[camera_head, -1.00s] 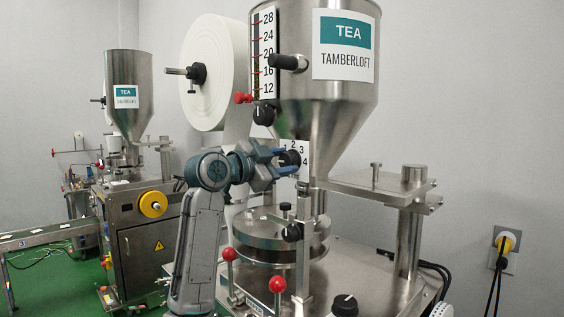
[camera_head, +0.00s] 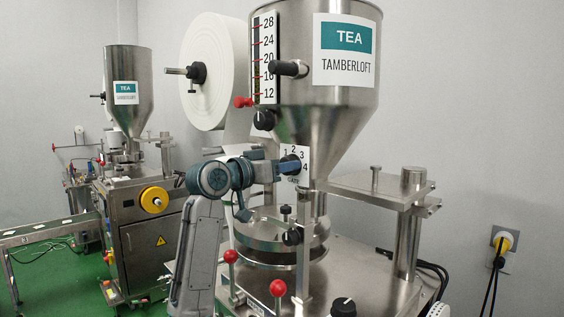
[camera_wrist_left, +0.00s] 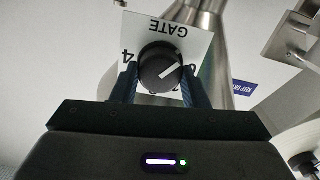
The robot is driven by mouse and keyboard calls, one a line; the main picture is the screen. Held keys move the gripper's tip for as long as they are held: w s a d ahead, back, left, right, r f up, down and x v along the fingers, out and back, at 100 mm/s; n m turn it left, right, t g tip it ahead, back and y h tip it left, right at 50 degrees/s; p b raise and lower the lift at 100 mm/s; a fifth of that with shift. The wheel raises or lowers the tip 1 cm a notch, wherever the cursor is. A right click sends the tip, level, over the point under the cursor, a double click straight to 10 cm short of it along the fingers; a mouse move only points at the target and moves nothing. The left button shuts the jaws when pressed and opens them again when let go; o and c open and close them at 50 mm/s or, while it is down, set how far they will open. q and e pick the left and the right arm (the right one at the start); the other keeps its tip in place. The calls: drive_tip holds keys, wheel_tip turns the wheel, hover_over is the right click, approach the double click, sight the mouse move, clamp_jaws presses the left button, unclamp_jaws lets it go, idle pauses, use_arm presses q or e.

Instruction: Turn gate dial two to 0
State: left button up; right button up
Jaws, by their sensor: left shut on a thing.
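The gate dial (camera_wrist_left: 160,68) is a black knob with a white pointer line, on a white plate (camera_wrist_left: 188,40) marked "GATE". The plate looks upside down in the left wrist view, with a 4 at the left and a partly hidden 0 at the right. The pointer line slants up and right, towards the 0 side. My left gripper (camera_wrist_left: 161,84) is shut on the dial, one finger on each side. In the head view the dial (camera_head: 290,164) and its numbered plate (camera_head: 297,153) sit below the hopper, with my left gripper (camera_head: 282,170) at the dial. My right gripper is out of view.
The steel hopper (camera_head: 318,125) rises above the dial. Another black knob (camera_head: 264,119) and a white paper roll (camera_head: 215,75) are above left. Red-ball levers (camera_head: 277,288) and a lower knob (camera_head: 344,306) stand below. A second machine (camera_head: 145,235) is at the left.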

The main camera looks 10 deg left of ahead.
use_arm(q)
drive_tip(key=shift+n+p, duration=1.85)
drive_tip(key=shift+n, duration=1.85)
drive_tip(key=o, duration=1)
drive_tip(key=shift+c, duration=0.2)
drive_tip(key=shift+a, duration=0.1)
drive_tip(key=b+v, duration=0.4)
drive_tip(key=v, duration=0.6)
drive_tip(key=shift+s+a, duration=0.2)
drive_tip(key=shift+s, duration=0.15)
